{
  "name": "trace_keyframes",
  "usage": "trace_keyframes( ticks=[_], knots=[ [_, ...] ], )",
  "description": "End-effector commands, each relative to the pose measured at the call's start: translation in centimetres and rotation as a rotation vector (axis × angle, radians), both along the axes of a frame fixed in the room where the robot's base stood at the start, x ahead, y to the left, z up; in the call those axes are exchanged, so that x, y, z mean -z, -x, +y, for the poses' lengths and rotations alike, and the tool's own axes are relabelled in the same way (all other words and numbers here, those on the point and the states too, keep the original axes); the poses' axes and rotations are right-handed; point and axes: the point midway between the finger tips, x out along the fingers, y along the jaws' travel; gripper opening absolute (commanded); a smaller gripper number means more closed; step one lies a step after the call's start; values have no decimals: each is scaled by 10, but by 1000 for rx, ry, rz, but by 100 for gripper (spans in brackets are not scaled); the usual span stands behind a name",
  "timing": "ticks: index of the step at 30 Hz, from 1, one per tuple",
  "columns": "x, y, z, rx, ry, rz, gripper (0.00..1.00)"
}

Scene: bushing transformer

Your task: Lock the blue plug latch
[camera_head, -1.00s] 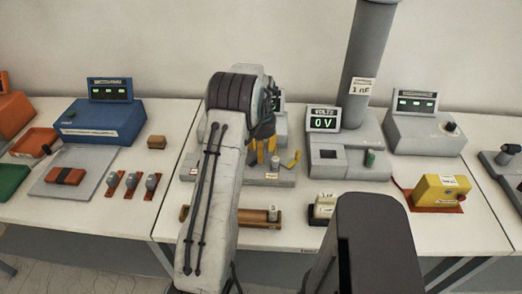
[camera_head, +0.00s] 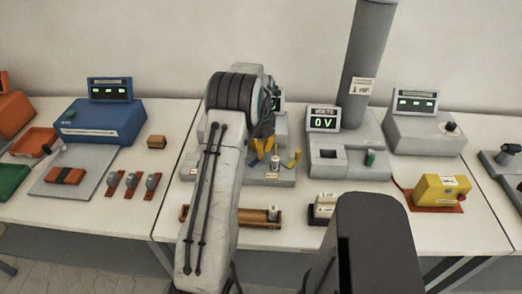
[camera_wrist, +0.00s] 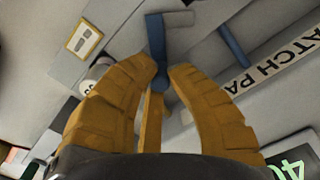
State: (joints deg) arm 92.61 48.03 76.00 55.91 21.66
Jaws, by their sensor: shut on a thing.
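In the wrist view, a blue latch lever (camera_wrist: 157,50) with a bent top stands between the yellow fingers of my gripper (camera_wrist: 153,78). The fingers are closed in on its lower end; the exact contact is hard to make out. A narrow yellow piece (camera_wrist: 151,125) shows between the fingers, below the blue end. In the head view, my gripper (camera_head: 262,152) is low over the grey device at the middle of the bench. My arm hides most of that device and the blue latch there.
A yellow lever (camera_head: 291,159) and a small pale cylinder (camera_head: 274,163) stand just right of my gripper. A second blue bar (camera_wrist: 235,50) lies near a lettered strip (camera_wrist: 270,62). The grey volts unit (camera_head: 347,160) with a tall column is to the right.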

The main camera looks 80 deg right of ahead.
Motion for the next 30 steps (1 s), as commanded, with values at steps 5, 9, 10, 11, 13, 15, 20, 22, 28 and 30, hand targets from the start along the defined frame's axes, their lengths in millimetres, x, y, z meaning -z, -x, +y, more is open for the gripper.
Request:
trace_keyframes(
  ticks=[5,9,10,11,13,15,20,22,28,30],
  knots=[
    [2,-3,-1,-67,-2,0,0],
    [3,-7,-3,-162,-2,0,0],
    [3,-8,-4,-185,-2,0,0],
    [3,-9,-4,-210,-2,0,0],
    [3,-12,-5,-268,-2,0,0],
    [3,-14,-5,-323,-3,0,0],
    [3,-19,-6,-442,-5,-1,0],
    [3,-21,-6,-487,-4,0,0],
    [3,-26,-6,-590,-4,0,0],
    [3,-27,-6,-615,-5,0,0]
  ],
)
